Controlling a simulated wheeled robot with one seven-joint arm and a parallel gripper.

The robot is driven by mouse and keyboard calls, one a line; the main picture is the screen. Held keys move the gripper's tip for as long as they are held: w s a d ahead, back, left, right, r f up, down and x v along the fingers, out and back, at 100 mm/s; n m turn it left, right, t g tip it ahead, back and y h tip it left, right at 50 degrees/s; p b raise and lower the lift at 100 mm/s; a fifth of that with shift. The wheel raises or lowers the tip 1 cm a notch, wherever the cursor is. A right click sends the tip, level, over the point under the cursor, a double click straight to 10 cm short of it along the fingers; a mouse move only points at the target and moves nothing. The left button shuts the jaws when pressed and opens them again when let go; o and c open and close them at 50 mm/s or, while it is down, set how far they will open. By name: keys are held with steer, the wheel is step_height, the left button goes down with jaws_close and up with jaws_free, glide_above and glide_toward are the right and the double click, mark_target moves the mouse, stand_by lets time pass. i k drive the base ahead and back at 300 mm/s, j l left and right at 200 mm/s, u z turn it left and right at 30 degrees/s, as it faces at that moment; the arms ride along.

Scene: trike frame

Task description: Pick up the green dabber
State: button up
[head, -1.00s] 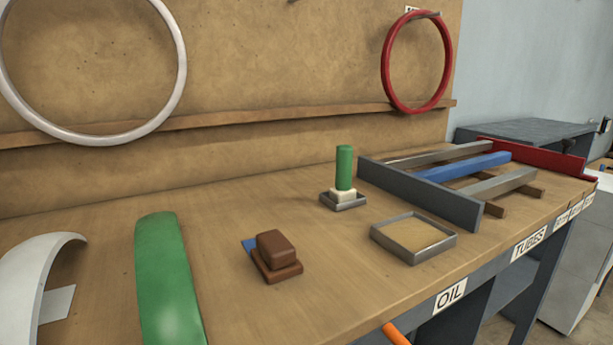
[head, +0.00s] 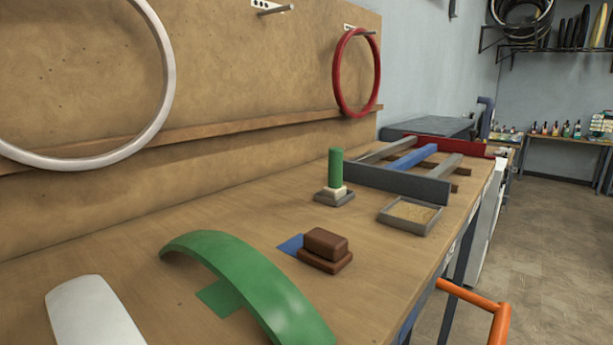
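The green dabber (head: 336,168) stands upright in the head view, near the middle of the workbench. It has a green cylindrical handle and a cream-coloured block at its foot. It sits in a small grey square tray (head: 322,198). My gripper is not in view.
Right of the dabber are a grey-rimmed tray (head: 411,227) and a rack (head: 388,183) with grey and blue tubes. In front are a brown block (head: 325,250), a green fender (head: 255,277) and a white fender (head: 92,312). An orange tube frame (head: 470,296) stands beside the bench; floor is free at right.

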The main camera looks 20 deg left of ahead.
mark_target(335, 190)
steer(key=u, duration=0.95)
